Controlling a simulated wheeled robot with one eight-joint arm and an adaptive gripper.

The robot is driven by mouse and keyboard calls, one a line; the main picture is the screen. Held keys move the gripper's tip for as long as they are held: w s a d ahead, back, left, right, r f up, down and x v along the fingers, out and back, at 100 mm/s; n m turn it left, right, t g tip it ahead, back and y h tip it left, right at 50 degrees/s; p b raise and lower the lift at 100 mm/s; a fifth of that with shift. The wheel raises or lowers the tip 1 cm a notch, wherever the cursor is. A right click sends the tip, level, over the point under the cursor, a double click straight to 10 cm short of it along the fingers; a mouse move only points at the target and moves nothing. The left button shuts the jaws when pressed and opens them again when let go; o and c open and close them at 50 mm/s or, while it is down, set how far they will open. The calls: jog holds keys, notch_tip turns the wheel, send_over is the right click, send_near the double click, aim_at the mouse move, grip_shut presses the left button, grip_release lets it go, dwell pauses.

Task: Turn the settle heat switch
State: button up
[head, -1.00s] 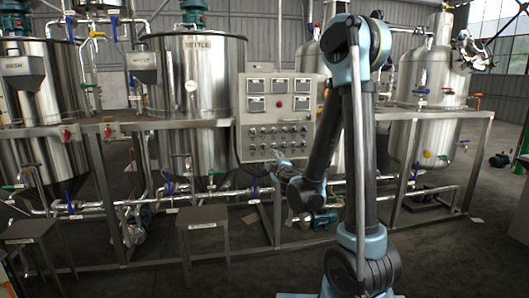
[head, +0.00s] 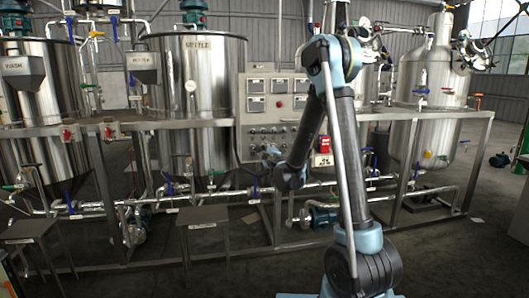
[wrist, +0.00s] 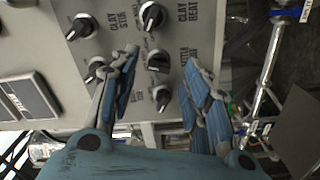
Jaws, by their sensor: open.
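The control panel (head: 243,145) shows in the head view with rows of small switches. In the wrist view, a black knob (wrist: 159,61) sits beside a partly hidden label that seems to read SETTLE HEAT. My gripper (wrist: 161,60) is open, its two blue-padded fingers on either side of this knob, left and right in the picture. I cannot tell whether they touch it. Another knob (wrist: 162,97) lies lower between the fingers. In the head view my gripper (head: 270,155) is small and blurred at the panel's lower part.
Neighbouring knobs are close: one labelled CLAY HEAT (wrist: 152,15), one by CLAY STIR (wrist: 80,27), and one beside the left finger (wrist: 97,68). A steel pipe (wrist: 268,65) runs right of the panel. The settle tank (head: 205,75) and frame rail (head: 180,124) stand left.

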aim_at(264, 147)
jog(key=shift+x, duration=1.35)
grip_shut()
jog(key=shift+s, duration=0.1)
jog(key=shift+n, duration=0.4)
jog(key=n, duration=0.3)
jog(key=shift+n, duration=0.4)
jog(key=shift+d+n, duration=0.1)
jog(key=shift+n, duration=5.5)
